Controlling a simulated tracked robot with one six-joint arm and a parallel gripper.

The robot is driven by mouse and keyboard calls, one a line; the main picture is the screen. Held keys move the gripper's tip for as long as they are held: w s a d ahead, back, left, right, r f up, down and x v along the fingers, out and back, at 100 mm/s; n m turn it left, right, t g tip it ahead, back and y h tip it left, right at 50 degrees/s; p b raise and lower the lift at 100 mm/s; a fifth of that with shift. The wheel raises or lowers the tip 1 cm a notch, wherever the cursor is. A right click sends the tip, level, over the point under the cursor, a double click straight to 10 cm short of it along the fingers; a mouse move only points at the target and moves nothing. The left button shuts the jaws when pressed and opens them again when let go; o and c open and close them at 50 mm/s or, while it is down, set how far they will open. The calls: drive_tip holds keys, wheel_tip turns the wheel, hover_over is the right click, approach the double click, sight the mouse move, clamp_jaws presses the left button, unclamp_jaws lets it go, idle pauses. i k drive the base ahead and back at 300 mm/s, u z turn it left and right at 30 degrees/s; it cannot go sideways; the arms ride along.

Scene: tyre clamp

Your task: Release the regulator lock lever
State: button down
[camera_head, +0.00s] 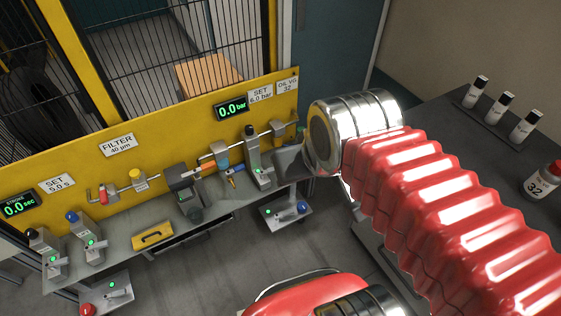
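A grey upright unit with a dark knob (252,150) stands at the right end of the bench, below the "SET 6.0 bar" sign, and looks like the regulator. A green light shows near its base. A small pale lever-like part (264,174) sits there, too small to tell its position. My arm in red bellows comes from the lower right and ends in a silver wrist. A dark part at its end, seemingly my gripper (291,160), is just right of the regulator in the picture. Its fingers cannot be made out, and contact cannot be told.
A "0.0 bar" display (231,108) is on the yellow panel (85,160). A small lower platform with a blue-knobbed lever (288,213) stands in front of the bench (130,240). Similar units stand at left. Bottles (501,107) are on the dark right table.

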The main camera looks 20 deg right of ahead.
sight(269, 170)
drive_tip(key=u, duration=0.05)
drive_tip(key=i, duration=1)
drive_tip(key=z, duration=0.05)
